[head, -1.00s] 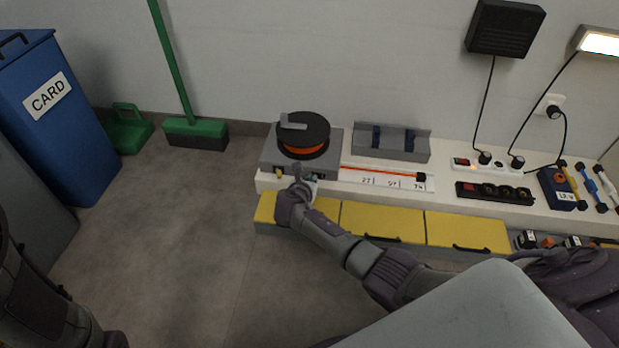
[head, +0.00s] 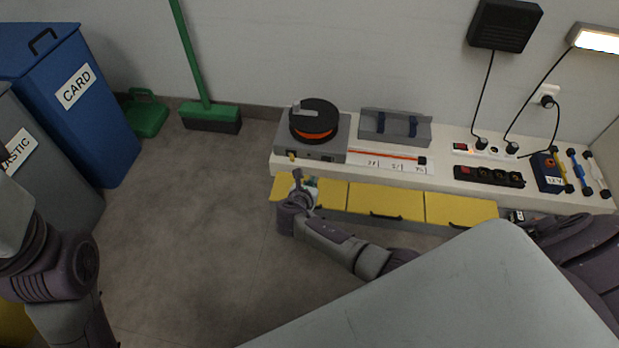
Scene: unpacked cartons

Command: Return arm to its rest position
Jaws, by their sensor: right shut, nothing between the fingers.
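My right arm comes in from the lower right and reaches toward the left end of the bench. Its gripper (head: 298,177) is small in the head view, in front of the yellow drawer fronts and below the grey box with the reel. It is shut and holds nothing, and it looks apart from the box. My left arm shows at the lower left, folded close in, with its gripper out of view.
The white bench (head: 447,183) carries a grey box with a black and orange reel (head: 316,117), a grey holder (head: 394,128) and a power strip (head: 489,175). A blue CARD bin (head: 75,110) and a green broom (head: 211,116) stand left. The floor (head: 190,230) between is clear.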

